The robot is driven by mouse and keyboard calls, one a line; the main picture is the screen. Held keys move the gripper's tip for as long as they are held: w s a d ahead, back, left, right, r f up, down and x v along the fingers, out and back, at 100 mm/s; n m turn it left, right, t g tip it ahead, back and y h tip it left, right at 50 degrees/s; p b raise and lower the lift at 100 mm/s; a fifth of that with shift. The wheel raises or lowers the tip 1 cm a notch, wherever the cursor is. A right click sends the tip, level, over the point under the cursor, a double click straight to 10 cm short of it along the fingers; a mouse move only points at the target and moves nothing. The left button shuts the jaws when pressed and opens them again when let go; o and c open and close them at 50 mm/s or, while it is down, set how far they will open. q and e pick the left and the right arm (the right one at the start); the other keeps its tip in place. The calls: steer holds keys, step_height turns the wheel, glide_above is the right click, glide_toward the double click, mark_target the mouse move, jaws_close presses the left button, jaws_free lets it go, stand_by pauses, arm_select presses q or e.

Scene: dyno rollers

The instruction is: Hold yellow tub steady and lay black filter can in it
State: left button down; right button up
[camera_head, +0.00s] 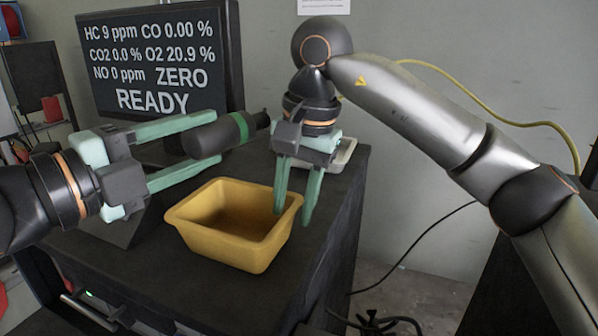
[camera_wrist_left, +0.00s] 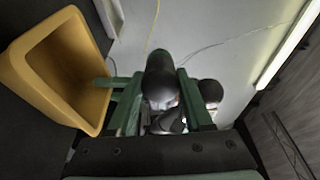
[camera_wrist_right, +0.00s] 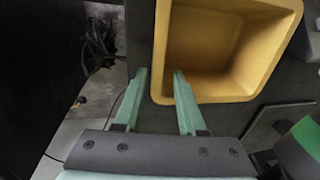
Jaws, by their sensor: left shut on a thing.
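The yellow tub (camera_head: 240,257) stands upright on the dark bench top and looks empty. It also shows in the left wrist view (camera_wrist_left: 28,82) and the right wrist view (camera_wrist_right: 212,97). My left gripper (camera_head: 217,138) is shut on the black filter can (camera_head: 206,140), which has a green band, and holds it on its side above the tub's back left. The can shows end-on between the fingers in the left wrist view (camera_wrist_left: 161,62). My right gripper (camera_head: 296,206) is open at the tub's right wall, one finger on each side of the rim; contact is unclear.
A monitor (camera_head: 155,60) reading READY stands behind on the left. A pale tray (camera_head: 340,155) lies behind my right gripper, partly hidden. The bench's right edge (camera_head: 345,235) is close to the tub, with loose cables (camera_head: 385,325) on the floor beyond.

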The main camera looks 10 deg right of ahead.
steer(key=shift+w+a+f, duration=0.1)
steer(key=shift+a+f, duration=0.05)
steer(key=shift+f, duration=1.1)
steer(key=shift+c, duration=0.2)
jaws_close()
